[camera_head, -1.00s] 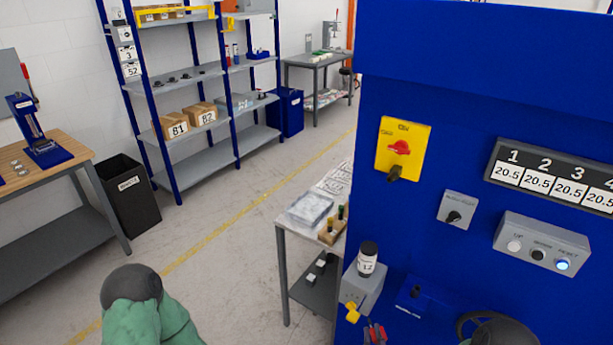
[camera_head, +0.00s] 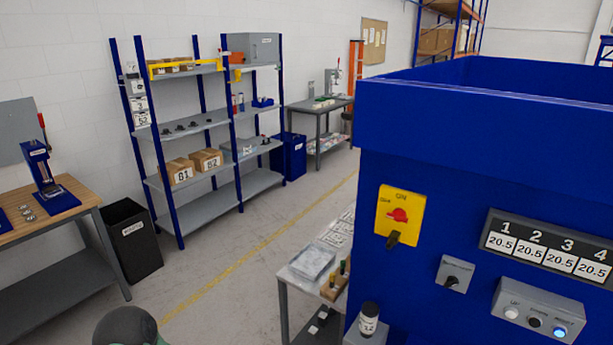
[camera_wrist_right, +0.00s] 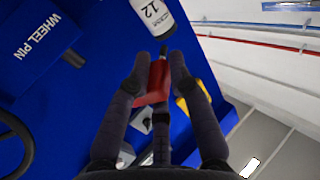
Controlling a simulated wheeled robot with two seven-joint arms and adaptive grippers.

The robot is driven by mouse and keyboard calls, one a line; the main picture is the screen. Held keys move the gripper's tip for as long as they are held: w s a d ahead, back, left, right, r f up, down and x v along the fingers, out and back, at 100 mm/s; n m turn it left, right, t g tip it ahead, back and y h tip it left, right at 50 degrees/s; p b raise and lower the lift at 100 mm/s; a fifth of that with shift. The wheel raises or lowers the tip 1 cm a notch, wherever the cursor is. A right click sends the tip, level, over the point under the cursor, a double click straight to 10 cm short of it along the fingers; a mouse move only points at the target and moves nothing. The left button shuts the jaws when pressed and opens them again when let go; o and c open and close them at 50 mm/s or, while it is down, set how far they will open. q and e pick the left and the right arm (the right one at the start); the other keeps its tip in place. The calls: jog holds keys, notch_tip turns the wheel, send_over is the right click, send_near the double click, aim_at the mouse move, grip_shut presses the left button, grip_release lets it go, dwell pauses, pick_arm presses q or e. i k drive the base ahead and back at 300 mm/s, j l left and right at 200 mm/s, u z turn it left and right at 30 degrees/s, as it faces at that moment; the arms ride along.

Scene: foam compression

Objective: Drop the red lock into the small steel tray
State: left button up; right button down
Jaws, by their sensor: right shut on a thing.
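My right gripper (camera_wrist_right: 159,62) is shut on the red lock (camera_wrist_right: 154,84) in the right wrist view. The lock sits between the dark fingers, in front of the blue machine face, and is partly hidden by them. Grey parts (camera_wrist_right: 139,118) show behind the fingers; I cannot tell whether one is the small steel tray. My left gripper is not in view.
The blue machine (camera_head: 440,150) fills the right of the head view, with a yellow switch (camera_head: 400,215). A table with a clear tray (camera_head: 312,262) stands beside it. A yellow part (camera_wrist_right: 193,98) is near the right fingers. Open floor lies left of the table.

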aim_at(327, 259)
jog(key=i+j+u, duration=0.15)
jog(key=i, duration=0.25)
jog(key=i+j+u, duration=0.2)
jog(key=i, duration=0.25)
jog(key=i+j+u, duration=0.15)
jog(key=i, duration=0.3)
